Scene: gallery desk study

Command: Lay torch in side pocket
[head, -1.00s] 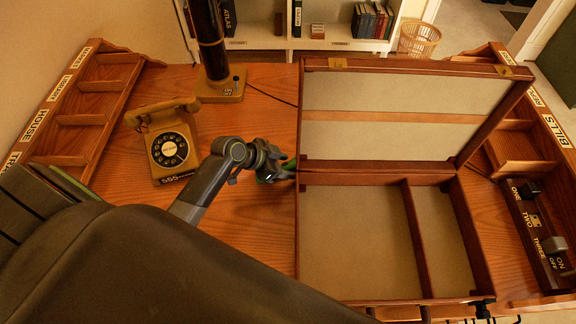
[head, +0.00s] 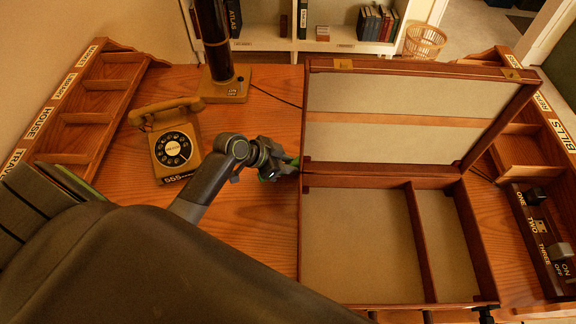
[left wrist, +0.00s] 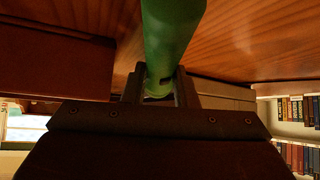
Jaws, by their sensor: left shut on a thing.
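My left gripper (head: 284,169) is beside the left wall of the open wooden case (head: 301,235), near its hinge side. It is shut on the green torch (left wrist: 172,40), which stretches up and away from the fingers in the left wrist view. In the head view only a little green shows at the gripper, and most of the torch is hidden. The case has a wide compartment (head: 355,235) and a narrow side pocket (head: 446,245) on the right, split by a wooden divider. Both look empty.
The case lid (head: 400,118) stands open at the back. A yellow telephone (head: 172,145) and a lamp base (head: 225,85) are on the desk at left. A switch panel (head: 540,240) is at the right. Wooden racks line both sides.

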